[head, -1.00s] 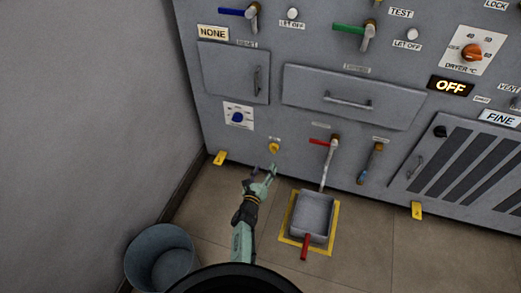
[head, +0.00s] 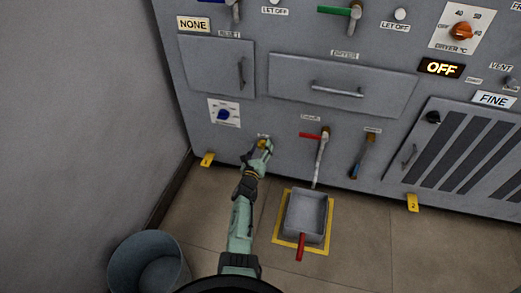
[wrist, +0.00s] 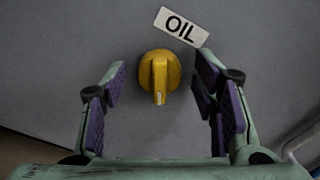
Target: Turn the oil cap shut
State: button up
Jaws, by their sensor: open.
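The yellow oil cap (wrist: 158,76) sits on the grey panel, just below and left of the OIL label (wrist: 181,27) in the wrist view. Its raised grip bar points down in that view. In the head view the cap (head: 261,143) is low on the panel, partly covered by my gripper (head: 264,149). In the wrist view my gripper (wrist: 160,88) is open, with one purple-padded finger on each side of the cap. Gaps show between the cap and both fingers. I cannot tell how deep the fingertips are relative to the cap.
A blue knob (head: 223,114) is up and left of the cap. A red-handled valve (head: 310,135) with a pipe is to the right, above a grey tray (head: 305,216) on the floor. A bucket (head: 148,265) stands at the lower left.

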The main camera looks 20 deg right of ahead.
jog(key=shift+c, duration=0.3)
jog(key=c, duration=1.1)
